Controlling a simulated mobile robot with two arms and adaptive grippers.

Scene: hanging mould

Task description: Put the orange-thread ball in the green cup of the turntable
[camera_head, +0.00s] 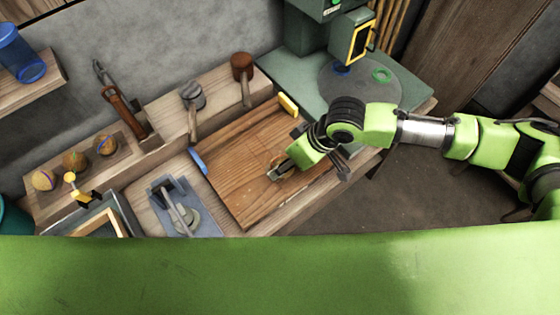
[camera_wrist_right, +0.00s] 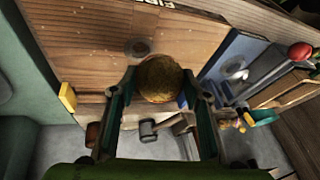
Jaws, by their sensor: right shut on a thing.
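My right gripper (camera_head: 283,169) is low over the wooden board, its arm coming in from the right. In the right wrist view the gripper (camera_wrist_right: 159,80) is shut on a brownish-gold ball (camera_wrist_right: 159,79). Its thread colour is hard to tell there, and in the head view the ball is mostly hidden by the gripper. The turntable (camera_head: 355,95) is a grey disc on the green machine at the back right. The green cup (camera_head: 381,75) shows on it as a green ring, apart from my gripper. My left gripper is not in view.
A blue cup (camera_head: 342,67) is also on the turntable. Mallets (camera_head: 242,72) stand behind the wooden board (camera_head: 240,170). A yellow block (camera_head: 288,105) is at its back edge. A blue-grey clamp fixture (camera_head: 183,208) lies left of it.

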